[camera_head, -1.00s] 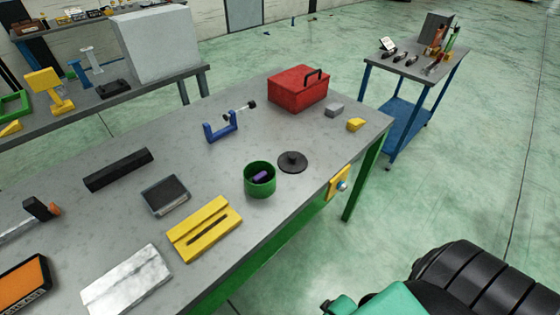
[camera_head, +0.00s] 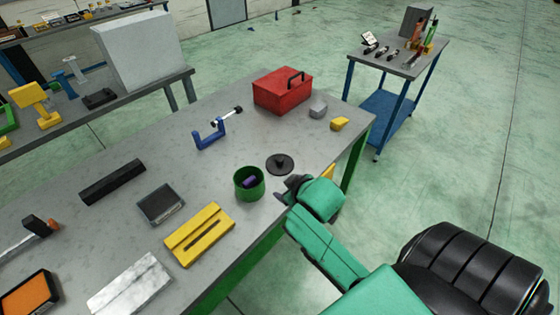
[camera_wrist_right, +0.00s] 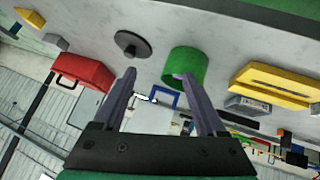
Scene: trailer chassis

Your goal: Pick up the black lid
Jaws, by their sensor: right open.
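The black lid (camera_head: 280,163) is a round disc with a small knob on top. It lies flat on the grey workbench, just behind and right of the green pot (camera_head: 249,184), which holds a purple item. My right gripper (camera_head: 293,184) is beside the bench's right edge, close to the lid and apart from it. In the right wrist view the gripper (camera_wrist_right: 160,78) is open with nothing between its fingers; the lid (camera_wrist_right: 132,44) shows beyond and left of the left finger, and the green pot (camera_wrist_right: 186,66) beyond the right finger. My left gripper is not in view.
A red toolbox (camera_head: 283,91), a grey block (camera_head: 318,107) and a yellow block (camera_head: 339,124) stand at the bench's far end. A blue clamp (camera_head: 211,134) lies behind the pot. A yellow slotted block (camera_head: 199,234) lies in front. Bench surface around the lid is mostly clear.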

